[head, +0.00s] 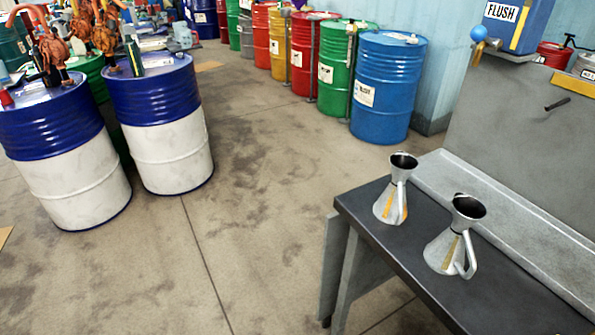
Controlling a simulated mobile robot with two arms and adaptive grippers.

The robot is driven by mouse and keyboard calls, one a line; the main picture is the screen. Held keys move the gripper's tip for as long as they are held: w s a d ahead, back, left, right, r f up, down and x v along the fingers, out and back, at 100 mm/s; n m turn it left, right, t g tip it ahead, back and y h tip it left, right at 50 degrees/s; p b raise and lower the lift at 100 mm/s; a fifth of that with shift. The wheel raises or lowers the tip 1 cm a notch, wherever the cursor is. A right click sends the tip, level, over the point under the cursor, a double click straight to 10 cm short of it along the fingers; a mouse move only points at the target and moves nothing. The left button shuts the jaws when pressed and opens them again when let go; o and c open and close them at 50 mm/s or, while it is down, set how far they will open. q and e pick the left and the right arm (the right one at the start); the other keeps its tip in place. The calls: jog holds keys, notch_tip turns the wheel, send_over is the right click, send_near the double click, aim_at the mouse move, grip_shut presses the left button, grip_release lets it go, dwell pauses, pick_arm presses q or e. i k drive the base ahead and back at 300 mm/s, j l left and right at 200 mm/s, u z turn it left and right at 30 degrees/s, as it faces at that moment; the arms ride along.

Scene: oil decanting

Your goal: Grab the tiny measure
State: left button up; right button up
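Two grey metal measures with flared dark mouths and side handles stand upright on the dark bench (400,240) at the lower right. The farther measure (384,206) is nearer the bench's far end and looks slightly smaller. The nearer measure (440,253) stands closer to me, its handle towards the right. Both carry a yellow-orange stripe. I cannot tell for sure which is the tiny one, as distance also affects their size. Neither of my grippers shows in the head view.
A grey panel and ledge (520,230) run behind the bench. A blue FLUSH container (515,30) is above it. Blue-and-white drums (165,140) stand at left. A row of coloured drums, ending with a blue drum (388,85), lines the back wall. The middle floor is clear.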

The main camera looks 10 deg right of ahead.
aim_at(392, 207)
jog(key=i+j+u, duration=0.15)
jog(key=i, duration=0.25)
jog(key=i+j+u, duration=0.15)
jog(key=i, duration=0.25)
jog(key=i+j+u, duration=0.15)
jog(key=i, duration=0.25)
jog(key=i+j+z, duration=0.1)
jog(key=i+z, duration=0.35)
jog(key=i+j+z, duration=0.2)
jog(key=i+z, duration=0.25)
jog(key=k+l, duration=0.05)
jog(key=k, duration=0.05)
